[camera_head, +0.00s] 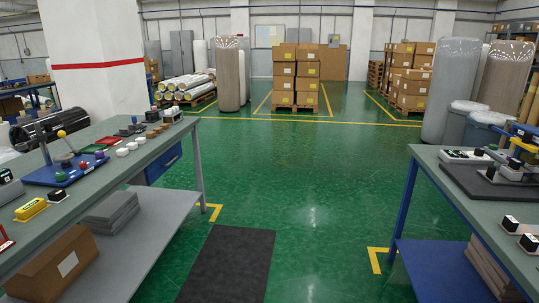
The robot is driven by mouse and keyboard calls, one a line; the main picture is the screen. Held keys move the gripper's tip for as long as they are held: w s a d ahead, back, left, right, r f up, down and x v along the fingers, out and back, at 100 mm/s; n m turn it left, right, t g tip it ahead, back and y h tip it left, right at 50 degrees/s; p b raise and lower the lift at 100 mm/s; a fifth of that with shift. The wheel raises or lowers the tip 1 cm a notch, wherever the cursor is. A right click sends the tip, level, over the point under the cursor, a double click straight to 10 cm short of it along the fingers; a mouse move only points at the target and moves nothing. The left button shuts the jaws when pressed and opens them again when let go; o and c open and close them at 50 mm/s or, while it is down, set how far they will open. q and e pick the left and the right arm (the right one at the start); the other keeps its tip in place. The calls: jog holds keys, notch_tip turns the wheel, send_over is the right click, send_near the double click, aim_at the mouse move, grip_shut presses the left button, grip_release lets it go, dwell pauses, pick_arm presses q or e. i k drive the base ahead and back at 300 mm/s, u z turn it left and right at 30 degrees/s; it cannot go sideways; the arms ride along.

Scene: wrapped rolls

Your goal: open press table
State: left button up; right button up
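Two workbenches stand to either side of me. On the left workbench (120,172) there is a device with a blue base (48,176), a grey post and a lever with a yellow ball. On the right workbench (432,180) there is a device with blue and yellow parts (519,152) on a dark plate (472,181), cut off by the right edge. I cannot tell which of these is the press table. Neither of my grippers is in view.
A dark mat (228,265) lies on the green floor (310,200) between the benches, and this aisle is clear. Stacked cardboard boxes (282,78) on pallets and wrapped rolls (229,75) stand further back. A white pillar (97,55) rises behind the left bench.

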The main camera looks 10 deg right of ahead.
aim_at(505, 176)
jog(key=z, duration=0.2)
jog(key=i, duration=2.2)
jog(key=z, duration=0.9)
